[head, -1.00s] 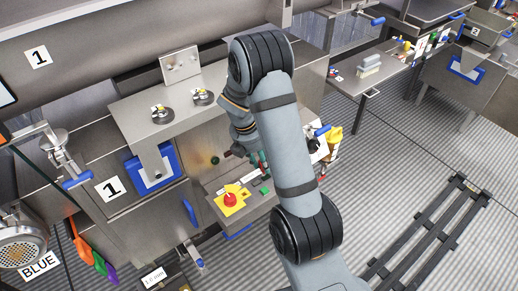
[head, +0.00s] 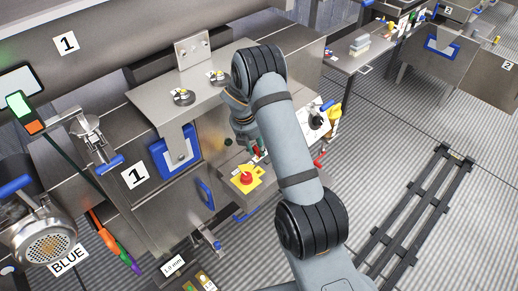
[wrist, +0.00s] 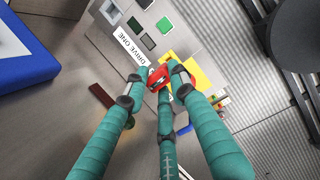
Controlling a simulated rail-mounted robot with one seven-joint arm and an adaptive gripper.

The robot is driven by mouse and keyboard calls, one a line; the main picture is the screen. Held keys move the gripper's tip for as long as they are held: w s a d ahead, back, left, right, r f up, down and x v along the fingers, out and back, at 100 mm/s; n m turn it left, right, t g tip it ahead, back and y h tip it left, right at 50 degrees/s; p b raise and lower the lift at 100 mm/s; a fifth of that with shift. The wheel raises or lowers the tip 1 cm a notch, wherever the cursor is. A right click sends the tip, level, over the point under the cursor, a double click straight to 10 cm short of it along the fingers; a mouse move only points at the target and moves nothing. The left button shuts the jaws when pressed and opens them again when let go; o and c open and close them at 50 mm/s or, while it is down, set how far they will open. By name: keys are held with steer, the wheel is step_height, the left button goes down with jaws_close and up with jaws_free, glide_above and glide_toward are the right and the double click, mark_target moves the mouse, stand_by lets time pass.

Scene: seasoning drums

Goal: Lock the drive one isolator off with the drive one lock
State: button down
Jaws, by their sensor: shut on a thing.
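My gripper (wrist: 160,78) has teal fingers, closed around a small red thing (wrist: 157,77) that looks like the lock; the fingers cover much of it. In the wrist view it is over a grey control panel with a DRIVE ONE label (wrist: 132,46), small buttons and a yellow plate (wrist: 200,72). In the head view my gripper (head: 257,152) is partly hidden by my arm, just above the red button on the yellow plate (head: 246,179). A black knob on a pale box (head: 315,118), right of my arm, may be the isolator; I cannot tell.
A steel machine marked 1 (head: 135,175) with blue handles stands left of the panel. A side table (head: 355,50) with small items is at the back right. Dark floor rails (head: 425,215) lie on the right. The ribbed floor between is clear.

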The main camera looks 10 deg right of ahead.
mark_target(258, 158)
steer(key=shift+d+r+p, duration=0.15)
steer(key=shift+r+p, duration=0.1)
steer(key=shift+p, duration=0.9)
steer(key=shift+f+b, duration=2.1)
steer(key=shift+f, duration=1.05)
steer(key=shift+g+y+p, duration=0.3)
steer(key=shift+y+p, duration=0.1)
steer(key=shift+p, duration=1.05)
steer(key=shift+f+b, duration=1.4)
steer(key=shift+f, duration=0.45)
steer(key=c, duration=1.4)
jaws_free()
steer(key=shift+r, duration=0.1)
step_height(258, 158, up, 12)
steer(key=s+a, duration=0.1)
steer(key=shift+a, duration=0.4)
steer(key=shift+f, duration=0.2)
